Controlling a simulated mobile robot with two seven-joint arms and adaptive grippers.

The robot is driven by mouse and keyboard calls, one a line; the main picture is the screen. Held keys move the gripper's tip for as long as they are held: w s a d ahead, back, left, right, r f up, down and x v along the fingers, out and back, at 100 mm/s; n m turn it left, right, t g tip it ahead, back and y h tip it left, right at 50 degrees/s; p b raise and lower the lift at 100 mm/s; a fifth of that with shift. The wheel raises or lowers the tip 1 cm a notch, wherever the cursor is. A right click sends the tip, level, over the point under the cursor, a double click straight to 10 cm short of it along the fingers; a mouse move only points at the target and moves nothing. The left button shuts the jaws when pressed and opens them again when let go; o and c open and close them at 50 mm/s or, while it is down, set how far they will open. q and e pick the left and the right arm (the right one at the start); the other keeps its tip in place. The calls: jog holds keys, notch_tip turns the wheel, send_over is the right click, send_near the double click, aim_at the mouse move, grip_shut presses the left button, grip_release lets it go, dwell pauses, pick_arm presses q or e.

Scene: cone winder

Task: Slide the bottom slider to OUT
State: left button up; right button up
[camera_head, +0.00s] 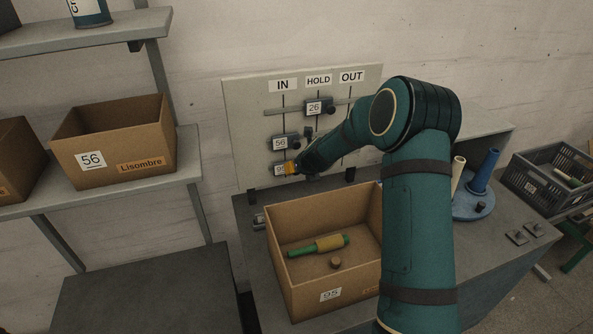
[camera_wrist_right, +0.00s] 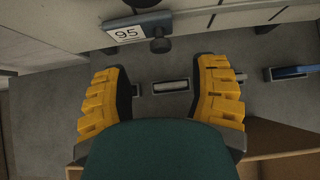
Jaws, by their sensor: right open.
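A pale board (camera_head: 240,130) stands against the wall with columns marked IN, HOLD and OUT. The bottom slider (camera_head: 278,170) is under IN, partly hidden by my right gripper (camera_head: 292,168). In the right wrist view the bottom slider (camera_wrist_right: 138,31) carries the label 95, and its dark round knob (camera_wrist_right: 160,45) lies just past the open yellow fingertips of the right gripper (camera_wrist_right: 162,66), roughly between them. No contact shows. The middle slider (camera_head: 286,142), labelled 56, is also under IN. The top slider (camera_head: 316,107), labelled 26, is under HOLD. My left gripper is not in view.
Shelves with boxes (camera_head: 115,150) stand at left, a dark crate (camera_head: 548,185) at right.

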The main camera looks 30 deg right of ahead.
jog(key=x, duration=0.7)
jog(key=shift+w+f, duration=0.25)
jog(key=shift+w, duration=0.05)
jog(key=shift+o, duration=0.3)
grip_shut()
